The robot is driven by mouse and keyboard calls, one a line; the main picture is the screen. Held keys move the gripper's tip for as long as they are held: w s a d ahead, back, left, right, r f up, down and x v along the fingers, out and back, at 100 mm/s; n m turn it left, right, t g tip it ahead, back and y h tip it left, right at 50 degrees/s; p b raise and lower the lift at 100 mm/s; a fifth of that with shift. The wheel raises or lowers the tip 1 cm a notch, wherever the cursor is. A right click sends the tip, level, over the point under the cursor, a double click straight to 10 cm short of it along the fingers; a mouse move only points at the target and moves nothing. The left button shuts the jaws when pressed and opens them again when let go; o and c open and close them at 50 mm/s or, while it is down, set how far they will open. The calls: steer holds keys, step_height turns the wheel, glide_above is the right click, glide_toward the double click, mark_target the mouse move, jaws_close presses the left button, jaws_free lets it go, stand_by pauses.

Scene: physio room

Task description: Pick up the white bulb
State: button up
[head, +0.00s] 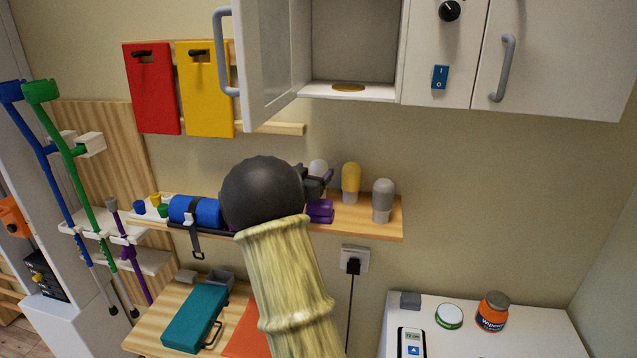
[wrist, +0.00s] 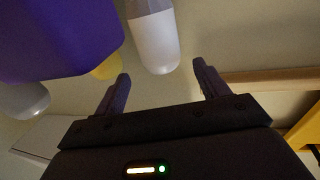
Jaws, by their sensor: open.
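The white bulb (head: 318,167) stands on the wooden wall shelf (head: 395,218), left of the yellow bulb (head: 351,178). Its lower part is hidden behind my gripper (head: 326,179). In the wrist view the white bulb (wrist: 154,42) hangs in from the top edge, its rounded end toward my gripper (wrist: 160,72). The two fingers are spread apart, one on each side of the bulb's line, with nothing seen held. Whether the bulb's end lies between the fingertips or just beyond them, I cannot tell.
A purple block (head: 320,211) sits on the shelf's front, large at upper left in the wrist view (wrist: 60,38). A grey bulb (head: 383,198) stands right of the yellow one. A blue roll (head: 195,211) lies left. An open cabinet (head: 350,92) hangs above.

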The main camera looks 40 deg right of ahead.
steer(key=shift+f+p+x, duration=0.2)
steer(key=shift+p+x, duration=1.7)
steer(key=shift+x, duration=0.75)
steer(key=shift+w+a, duration=0.1)
steer(key=c, duration=1.5)
step_height(320, 180, up, 10)
steer(key=shift+r+b, duration=0.1)
steer(key=shift+b, duration=1.15)
steer(key=shift+c, duration=0.2)
